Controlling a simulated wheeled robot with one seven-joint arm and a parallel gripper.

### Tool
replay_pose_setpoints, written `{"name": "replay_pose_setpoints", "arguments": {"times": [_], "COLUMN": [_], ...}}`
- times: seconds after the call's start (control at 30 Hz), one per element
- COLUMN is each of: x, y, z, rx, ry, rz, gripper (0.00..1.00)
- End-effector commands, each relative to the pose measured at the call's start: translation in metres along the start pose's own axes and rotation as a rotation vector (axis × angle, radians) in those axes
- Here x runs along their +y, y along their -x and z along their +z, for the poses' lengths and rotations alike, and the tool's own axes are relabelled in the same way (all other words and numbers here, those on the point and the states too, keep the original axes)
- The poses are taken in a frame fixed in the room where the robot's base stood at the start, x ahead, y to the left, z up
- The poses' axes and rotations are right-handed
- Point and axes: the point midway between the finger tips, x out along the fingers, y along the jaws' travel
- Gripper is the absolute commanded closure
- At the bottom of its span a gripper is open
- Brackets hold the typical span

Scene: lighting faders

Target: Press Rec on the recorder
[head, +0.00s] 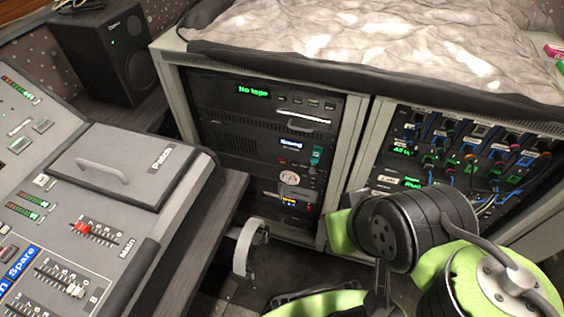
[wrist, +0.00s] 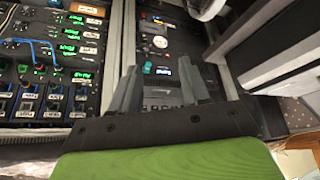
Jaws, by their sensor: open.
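The recorder (head: 240,108), a dark unit with a green "No tape" display (head: 253,91), sits at the top of the left rack in the head view. A row of small buttons (head: 306,102) lies right of the display; their labels are too small to read, so I cannot tell which is Rec. My gripper (wrist: 158,66) is open and empty in the wrist view, its two grey fingers apart in front of the rack. Its body hides part of the rack there. I cannot make out the fingertips in the head view. No contact with a button shows.
A mixing console (head: 100,210) with faders fills the left. A speaker (head: 110,50) stands behind it. Right of the recorder is a patch rack (head: 470,150) with cables. A crumpled cover (head: 370,35) lies on top. A grey curved part (head: 247,248) stands low before the rack.

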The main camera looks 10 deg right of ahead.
Motion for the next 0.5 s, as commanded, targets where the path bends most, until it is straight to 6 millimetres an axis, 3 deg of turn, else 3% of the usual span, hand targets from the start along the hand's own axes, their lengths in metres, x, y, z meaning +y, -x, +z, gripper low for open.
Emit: {"name": "replay_pose_setpoints", "arguments": {"times": [0.03,0.3,0.5], "x": [0.0000,0.0000,0.0000], "y": [-0.0002,-0.0002,-0.0001], "z": [0.0001,0.0001,0.0000], "rx": [0.000,0.000,0.000], "ry": [0.000,0.000,0.000], "rz": [0.000,0.000,0.000], "gripper": [0.62,1.00,1.00]}}
